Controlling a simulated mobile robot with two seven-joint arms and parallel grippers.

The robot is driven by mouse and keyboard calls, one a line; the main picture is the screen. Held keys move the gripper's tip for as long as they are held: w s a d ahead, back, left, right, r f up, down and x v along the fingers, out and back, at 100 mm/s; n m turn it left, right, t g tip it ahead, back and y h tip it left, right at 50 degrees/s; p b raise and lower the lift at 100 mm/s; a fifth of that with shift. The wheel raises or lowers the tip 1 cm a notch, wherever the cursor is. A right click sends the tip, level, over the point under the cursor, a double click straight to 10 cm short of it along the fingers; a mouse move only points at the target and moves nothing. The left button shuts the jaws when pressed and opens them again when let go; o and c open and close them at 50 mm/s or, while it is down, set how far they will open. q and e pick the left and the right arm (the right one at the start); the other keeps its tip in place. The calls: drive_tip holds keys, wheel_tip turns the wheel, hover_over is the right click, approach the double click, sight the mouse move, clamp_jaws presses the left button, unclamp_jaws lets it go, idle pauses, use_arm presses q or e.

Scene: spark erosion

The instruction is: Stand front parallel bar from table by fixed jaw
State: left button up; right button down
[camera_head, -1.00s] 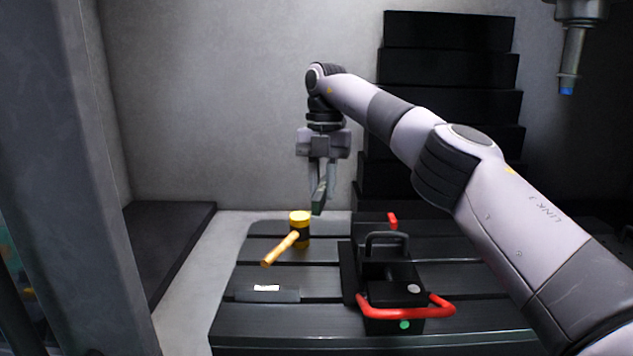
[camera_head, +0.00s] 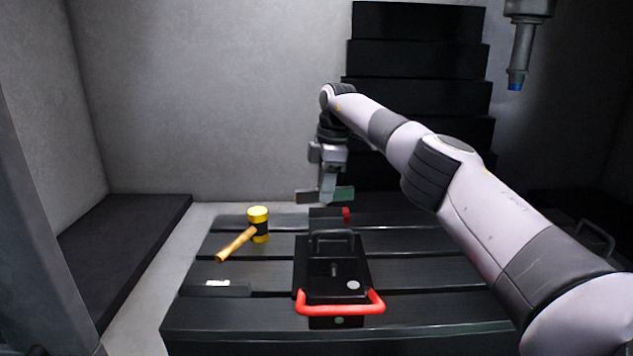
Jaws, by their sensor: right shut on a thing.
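My right gripper (camera_head: 327,196) points down, shut on a grey-green parallel bar (camera_head: 343,194). The bar lies roughly level and crosswise, sticking out on both sides of the fingers. It is above the far end of the black vise (camera_head: 307,272); contact cannot be told. A dark block with a red end (camera_head: 346,215), seemingly the fixed jaw, stands at that far end, just below the bar. My left gripper is out of view.
A yellow-headed mallet (camera_head: 257,224) lies on the table left of the vise. The vise has a black arched handle (camera_head: 332,236) and a red handle (camera_head: 340,308) in front. Stacked black steps (camera_head: 418,62) stand behind. A spindle (camera_head: 522,50) hangs at upper right.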

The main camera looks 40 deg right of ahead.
sight(331, 224)
drive_tip(key=shift+s+d+f+m, duration=0.25)
drive_tip(key=shift+d+f+m, duration=0.1)
drive_tip(key=shift+d+m, duration=0.4)
drive_tip(key=shift+a+f, duration=0.15)
drive_tip(key=shift+f, duration=4.55)
drive_tip(key=c, duration=1.2)
unclamp_jaws()
drive_tip(key=shift+o, duration=0.9)
drive_tip(key=shift+r, duration=0.15)
drive_tip(key=shift+r, duration=5.35)
